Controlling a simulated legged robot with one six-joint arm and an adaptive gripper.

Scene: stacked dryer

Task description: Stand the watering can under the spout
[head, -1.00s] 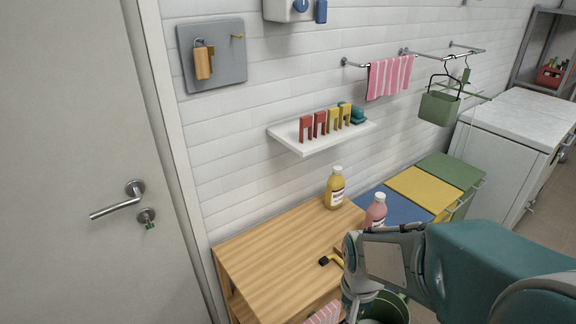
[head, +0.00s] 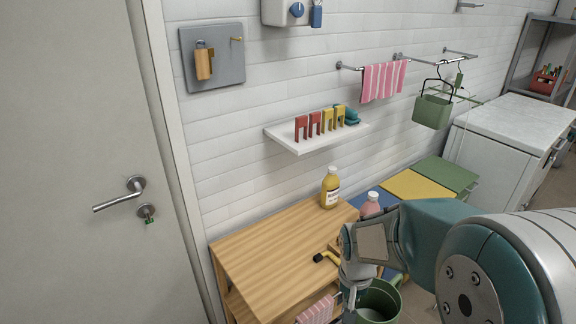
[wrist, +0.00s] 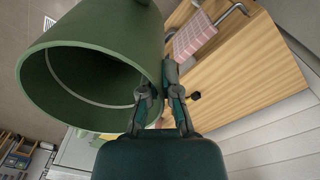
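The green watering can (head: 374,313) is open-topped and hangs at the lower edge of the head view, beside the wooden table's front right corner. In the wrist view the can (wrist: 110,30) fills the upper left, tilted in the picture, with its open mouth facing the camera. My gripper (wrist: 160,82) has its fingers on either side of the can's wall near the rim and looks closed on it. In the head view my gripper (head: 352,292) is beside the can; its fingertips are partly hidden. I cannot make out a spout for certain.
A white unit (head: 285,12) is on the wall, and a green basket (head: 432,111) hangs right.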

